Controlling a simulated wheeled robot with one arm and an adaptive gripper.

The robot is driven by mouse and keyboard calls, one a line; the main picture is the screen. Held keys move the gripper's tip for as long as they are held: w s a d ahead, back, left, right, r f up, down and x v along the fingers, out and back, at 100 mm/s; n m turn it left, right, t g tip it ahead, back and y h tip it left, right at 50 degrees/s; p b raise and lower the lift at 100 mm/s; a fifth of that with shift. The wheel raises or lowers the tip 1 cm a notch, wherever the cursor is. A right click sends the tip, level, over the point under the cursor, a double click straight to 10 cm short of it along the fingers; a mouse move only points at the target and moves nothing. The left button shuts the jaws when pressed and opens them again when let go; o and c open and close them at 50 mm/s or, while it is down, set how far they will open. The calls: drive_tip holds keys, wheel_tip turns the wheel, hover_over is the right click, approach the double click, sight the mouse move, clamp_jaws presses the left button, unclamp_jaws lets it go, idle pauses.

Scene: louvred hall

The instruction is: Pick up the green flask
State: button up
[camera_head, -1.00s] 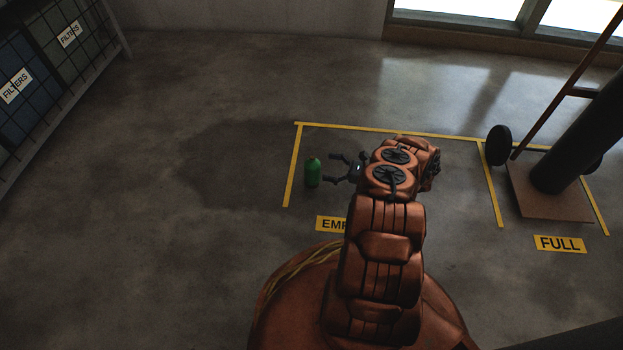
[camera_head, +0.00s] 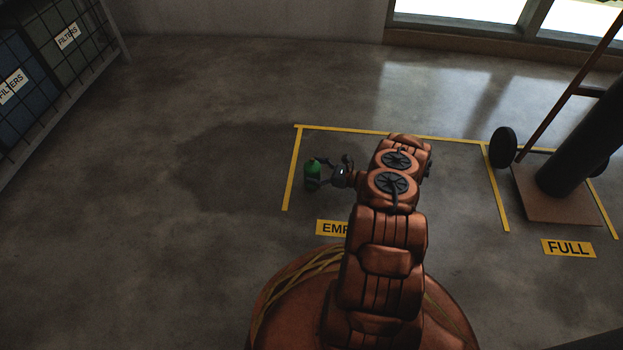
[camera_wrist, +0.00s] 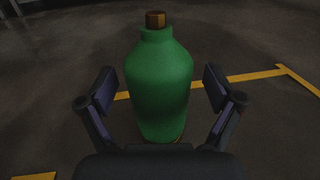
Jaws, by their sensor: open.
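The green flask (camera_head: 312,171) stands upright on the concrete floor, inside the left edge of the yellow-taped bay marked with the partly hidden "EMP..." label. In the wrist view the flask (camera_wrist: 160,88) has a brown cap and fills the middle of the picture. My gripper (camera_head: 326,171) is at the flask's right side. In the wrist view my gripper (camera_wrist: 160,92) is open, with one dark finger on each side of the flask. A gap shows between each finger and the flask.
Yellow tape (camera_head: 292,170) marks the bay on the floor. A hand truck (camera_head: 545,200) with a dark cylinder stands at the right by the "FULL" label (camera_head: 567,248). The floor left of the flask is clear.

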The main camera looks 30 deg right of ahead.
drive_tip(key=shift+w+a, duration=0.2)
drive_tip(key=c, duration=1.4)
drive_tip(key=shift+c, duration=0.6)
drive_tip(key=shift+r, duration=0.1)
